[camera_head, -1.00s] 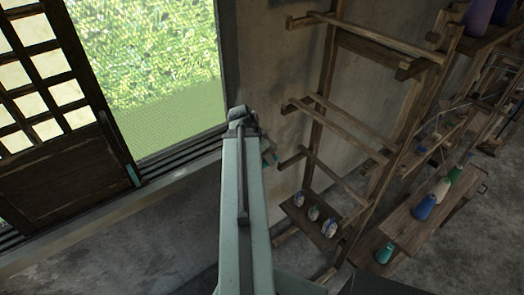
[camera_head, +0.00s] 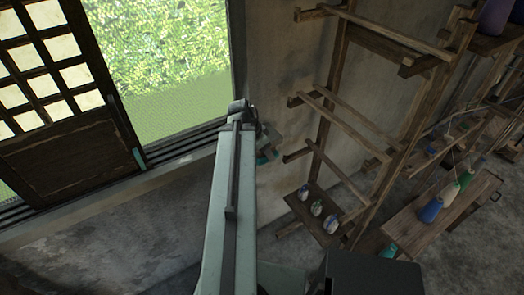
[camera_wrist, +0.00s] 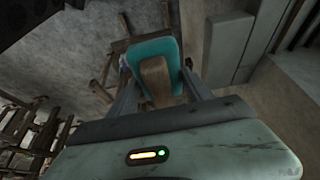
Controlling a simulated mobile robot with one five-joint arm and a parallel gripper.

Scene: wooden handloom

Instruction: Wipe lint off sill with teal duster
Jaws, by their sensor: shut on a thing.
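My gripper (camera_wrist: 160,88) is shut on the teal duster (camera_wrist: 152,48), whose brown part (camera_wrist: 155,80) shows between the two fingers in the wrist view. In the head view the duster (camera_head: 266,157) is a small teal patch beyond my arm, beside the wall and just right of the window's lower corner. The sill (camera_head: 95,202) runs below the window and sliding door, up to the right toward my arm. The duster looks apart from it. A pale patch (camera_head: 184,159) on the sill may be lint; it is too small to tell. My arm hides the sill's right end.
A wooden rack (camera_head: 330,130) stands right of my gripper, with several small wrapped bundles (camera_head: 316,208) on its low shelf. A bench (camera_head: 440,215) with thread cones is farther right. The lattice door (camera_head: 70,140) covers the window's left side. The wall below the sill is clear.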

